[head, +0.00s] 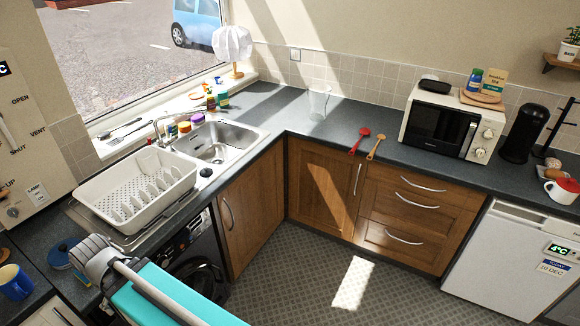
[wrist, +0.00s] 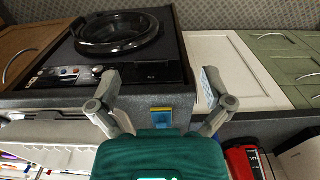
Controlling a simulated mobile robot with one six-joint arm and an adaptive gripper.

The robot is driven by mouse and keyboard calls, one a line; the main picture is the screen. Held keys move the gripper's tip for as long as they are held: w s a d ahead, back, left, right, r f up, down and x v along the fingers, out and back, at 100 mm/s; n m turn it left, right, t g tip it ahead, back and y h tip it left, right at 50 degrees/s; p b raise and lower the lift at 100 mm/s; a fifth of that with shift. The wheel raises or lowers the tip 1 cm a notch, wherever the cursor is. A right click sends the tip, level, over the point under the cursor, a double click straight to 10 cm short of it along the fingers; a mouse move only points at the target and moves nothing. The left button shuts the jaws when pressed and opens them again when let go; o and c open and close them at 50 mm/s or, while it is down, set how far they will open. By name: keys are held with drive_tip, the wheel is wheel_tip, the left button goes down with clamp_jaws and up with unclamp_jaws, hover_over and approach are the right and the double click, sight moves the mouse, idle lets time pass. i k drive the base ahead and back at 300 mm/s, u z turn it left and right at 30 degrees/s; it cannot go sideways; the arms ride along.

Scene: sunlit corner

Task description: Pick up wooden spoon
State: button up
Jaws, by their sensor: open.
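The wooden spoon (head: 375,147) lies on the dark worktop near its front edge, above the wooden drawers in the head view. A red spoon (head: 360,140) lies just to its left, apart from it. My gripper (wrist: 159,84) shows in the wrist view with its two fingers spread and nothing between them. It faces a washing machine and cupboard fronts there. The wooden spoon is not in the wrist view.
A white dish rack (head: 133,195) stands beside the sink (head: 222,142). A clear jug (head: 318,101) stands left of the spoons. A microwave (head: 440,126) stands to their right. The worktop around the spoons is mostly clear. A blue mug (head: 14,282) is at the lower left.

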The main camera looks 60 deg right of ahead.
sight(379, 137)
drive_tip(key=z, duration=2.65)
